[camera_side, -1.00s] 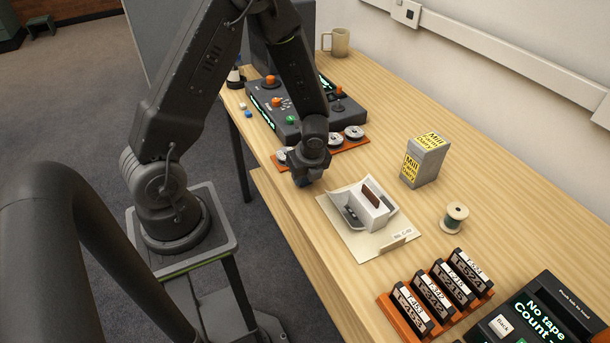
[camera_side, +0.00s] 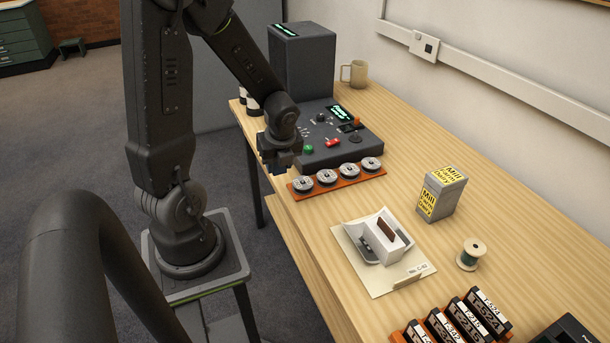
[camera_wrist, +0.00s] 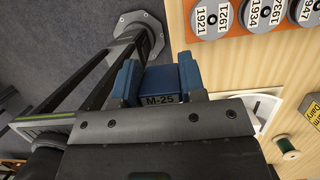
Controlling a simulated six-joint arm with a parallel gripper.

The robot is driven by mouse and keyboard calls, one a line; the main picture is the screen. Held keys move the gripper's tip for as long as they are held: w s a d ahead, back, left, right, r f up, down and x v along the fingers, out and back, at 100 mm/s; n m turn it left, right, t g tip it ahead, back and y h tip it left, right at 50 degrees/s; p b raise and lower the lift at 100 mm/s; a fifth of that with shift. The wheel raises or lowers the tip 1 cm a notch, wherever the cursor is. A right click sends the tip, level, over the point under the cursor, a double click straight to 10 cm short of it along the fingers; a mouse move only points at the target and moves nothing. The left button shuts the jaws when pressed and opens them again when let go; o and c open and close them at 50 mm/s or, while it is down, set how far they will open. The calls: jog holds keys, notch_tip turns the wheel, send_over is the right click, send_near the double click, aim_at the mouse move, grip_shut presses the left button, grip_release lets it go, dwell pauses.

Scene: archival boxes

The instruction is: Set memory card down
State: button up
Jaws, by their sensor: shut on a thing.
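My gripper (camera_wrist: 158,78) is shut on a blue piece (camera_wrist: 161,82) with a label M-25, which I take to be the memory card. The wrist view shows it between the two blue fingers. In the side view my gripper (camera_side: 279,160) hangs at the table's left edge, beside the row of reels, and the held card cannot be made out there. A small white open box (camera_side: 383,248) with a brown card (camera_side: 386,231) standing in it rests on a cream folder (camera_side: 399,280), apart from my gripper.
An orange rack (camera_side: 350,180) with several reels lies before a dark control console (camera_side: 365,150).

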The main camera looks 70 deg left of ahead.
jog(key=m+t, duration=0.1)
jog(key=m, duration=0.3)
send_over(383, 190)
jog(key=s, duration=0.1)
notch_tip(383, 190, down, 6)
jog(key=shift+d+r, duration=0.1)
jog(key=shift+w+d+f, duration=0.3)
jog(key=shift+d, duration=0.05)
jog(key=shift+f, duration=1.95)
jog(key=shift+f, duration=0.1)
jog(key=o, duration=0.9)
jog(key=shift+f, duration=0.1)
